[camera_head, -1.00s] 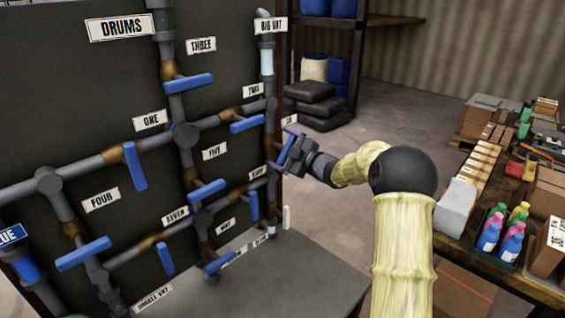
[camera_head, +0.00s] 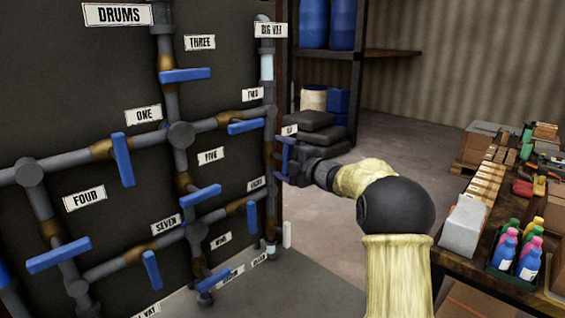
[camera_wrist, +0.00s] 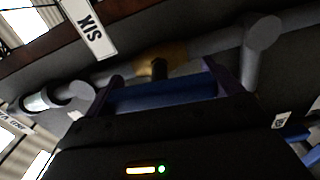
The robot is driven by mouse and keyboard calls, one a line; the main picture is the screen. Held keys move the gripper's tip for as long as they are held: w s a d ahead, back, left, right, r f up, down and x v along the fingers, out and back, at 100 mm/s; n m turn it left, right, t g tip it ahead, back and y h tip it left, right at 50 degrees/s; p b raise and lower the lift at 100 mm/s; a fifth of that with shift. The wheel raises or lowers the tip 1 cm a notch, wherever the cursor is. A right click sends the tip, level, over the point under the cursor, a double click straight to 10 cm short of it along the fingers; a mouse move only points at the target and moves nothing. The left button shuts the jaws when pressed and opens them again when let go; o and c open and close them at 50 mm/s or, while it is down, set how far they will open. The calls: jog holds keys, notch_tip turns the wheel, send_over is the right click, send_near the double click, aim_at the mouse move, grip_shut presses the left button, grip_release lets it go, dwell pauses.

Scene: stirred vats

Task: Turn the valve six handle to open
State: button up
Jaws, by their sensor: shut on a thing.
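The valve six handle (camera_wrist: 160,95) is a blue bar on a brass valve body (camera_wrist: 160,64) in the wrist view. My gripper (camera_wrist: 164,76) is shut on it, with a purple finger at each end of the bar. The bar lies roughly along the grey pipe (camera_wrist: 215,48) behind it, at a slight angle. The SIX label (camera_wrist: 89,27) appears upside down at upper left. In the head view my gripper (camera_head: 284,158) is at the board's right edge, below a small label (camera_head: 290,130), and the handle looks nearly upright. The gripper body partly hides the valve there.
The dark board (camera_head: 100,70) carries pipes and several other blue handles, such as the one by the TWO label (camera_head: 245,127). A shelf (camera_head: 385,52) stands behind. A cluttered table (camera_head: 480,245) with bottles and boxes is at right. Floor between is open.

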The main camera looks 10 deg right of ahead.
jog(key=o, duration=0.7)
jog(key=b+v, duration=0.1)
jog(key=v, duration=1.6)
jog(key=shift+s+b, duration=0.15)
jog(key=shift+b, duration=0.15)
jog(key=shift+d, duration=0.1)
